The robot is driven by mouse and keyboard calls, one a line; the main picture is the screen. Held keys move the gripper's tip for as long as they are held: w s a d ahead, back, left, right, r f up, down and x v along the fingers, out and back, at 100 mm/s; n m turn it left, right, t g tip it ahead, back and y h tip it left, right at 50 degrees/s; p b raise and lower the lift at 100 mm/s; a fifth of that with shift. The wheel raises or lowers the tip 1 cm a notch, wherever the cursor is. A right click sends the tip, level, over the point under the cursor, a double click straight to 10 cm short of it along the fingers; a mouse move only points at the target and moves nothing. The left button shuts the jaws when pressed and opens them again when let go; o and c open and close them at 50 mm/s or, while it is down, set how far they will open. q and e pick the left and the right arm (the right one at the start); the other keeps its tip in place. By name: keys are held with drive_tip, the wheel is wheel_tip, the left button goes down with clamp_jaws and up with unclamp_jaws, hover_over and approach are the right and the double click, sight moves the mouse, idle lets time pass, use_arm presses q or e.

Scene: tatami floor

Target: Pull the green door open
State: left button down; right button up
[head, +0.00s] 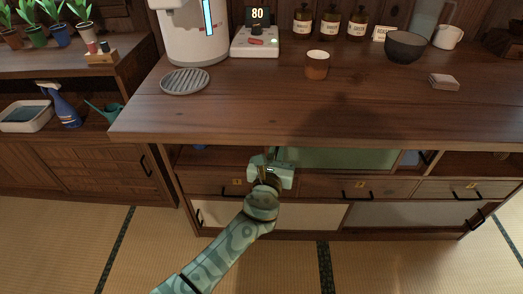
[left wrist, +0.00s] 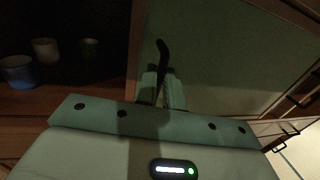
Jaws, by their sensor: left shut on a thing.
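The green door (head: 340,158) is a flat panel under the counter's front edge, partly hidden by the worktop. In the left wrist view the green door (left wrist: 225,55) fills the upper right, with a dark handle (left wrist: 161,48) near its left edge. My left gripper (head: 268,160) is in front of the door's left end. In the left wrist view its fingers (left wrist: 162,90) are shut on the handle. I cannot tell from these frames whether the door stands ajar. My right gripper is not in view.
An open compartment left of the door holds a blue cup (left wrist: 18,72) and a white cup (left wrist: 45,50). Drawers with dark handles (head: 357,197) run below. The worktop (head: 300,110) above carries a brown cup (head: 317,65) and a dark bowl (head: 405,46). Tatami floor lies in front.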

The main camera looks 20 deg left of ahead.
use_arm(q)
drive_tip(key=shift+w+d+f, duration=0.1)
drive_tip(key=shift+w+d, duration=0.15)
drive_tip(key=shift+d, duration=0.7)
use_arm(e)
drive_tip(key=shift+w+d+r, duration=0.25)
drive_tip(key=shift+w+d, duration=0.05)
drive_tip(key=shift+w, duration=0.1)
use_arm(q)
drive_tip(key=c, duration=1.5)
unclamp_jaws()
drive_tip(key=shift+c, duration=0.2)
